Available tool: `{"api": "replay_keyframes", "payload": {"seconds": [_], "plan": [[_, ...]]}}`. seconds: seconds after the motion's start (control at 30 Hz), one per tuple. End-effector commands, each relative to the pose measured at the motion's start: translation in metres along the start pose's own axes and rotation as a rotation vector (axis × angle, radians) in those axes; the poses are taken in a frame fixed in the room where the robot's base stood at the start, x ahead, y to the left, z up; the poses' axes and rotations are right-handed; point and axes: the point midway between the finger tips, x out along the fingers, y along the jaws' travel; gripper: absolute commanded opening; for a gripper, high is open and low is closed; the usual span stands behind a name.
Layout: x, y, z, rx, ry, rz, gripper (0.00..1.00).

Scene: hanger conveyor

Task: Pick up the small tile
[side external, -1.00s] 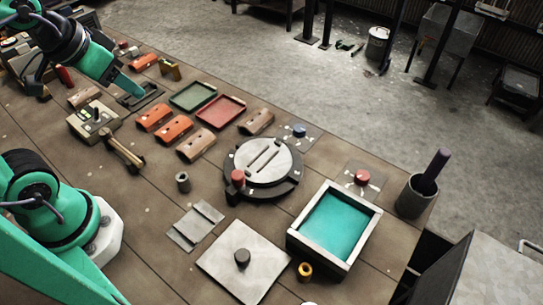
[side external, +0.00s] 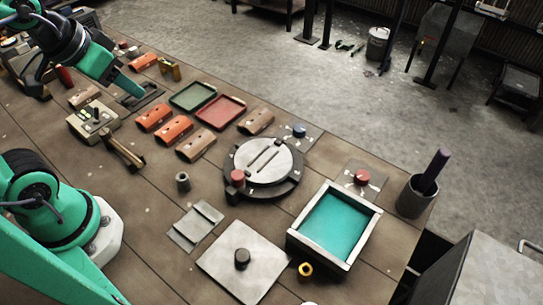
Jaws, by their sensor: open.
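My gripper (side external: 136,90) is at the upper left, low over a dark tray (side external: 152,97). One teal finger shows clearly, its tip pointing into the tray. The jaws are open, and I see nothing held between them. I cannot tell which piece is the small tile. Tile-like curved pieces lie to the right of and below my gripper: an orange one (side external: 155,117), another orange one (side external: 173,130) and a tan one (side external: 195,146). A tan one (side external: 257,121) lies further right. A tan one (side external: 84,97) lies left of the gripper, and a red-orange one (side external: 143,62) lies behind it.
Green (side external: 194,97) and red (side external: 221,111) trays lie right of my gripper. A control box with a lever (side external: 82,127) stands to its lower left. A round turntable (side external: 265,165) and a teal-floored box (side external: 334,228) stand further right.

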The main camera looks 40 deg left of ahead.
Motion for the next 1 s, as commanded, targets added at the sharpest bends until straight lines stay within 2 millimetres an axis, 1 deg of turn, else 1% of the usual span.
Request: {"api": "replay_keyframes", "payload": {"seconds": [0.07, 0.1, 0.23, 0.27, 0.67, 0.87, 1.0], "plan": [[0.0, 0.0, 0.0, 0.0, 0.0, 0.0, 0.48], [0.0, 0.0, 0.0, 0.0, 0.0, 0.0, 0.5], [0.0, 0.0, 0.0, 0.0, 0.0, 0.0, 0.75], [0.0, 0.0, 0.0, 0.0, 0.0, 0.0, 0.78], [0.002, 0.0, -0.002, 0.0, -0.008, 0.0, 0.78], [0.013, 0.0, -0.009, 0.0, -0.047, 0.001, 0.78], [0.028, 0.001, -0.017, 0.0, -0.093, 0.001, 0.78]]}}
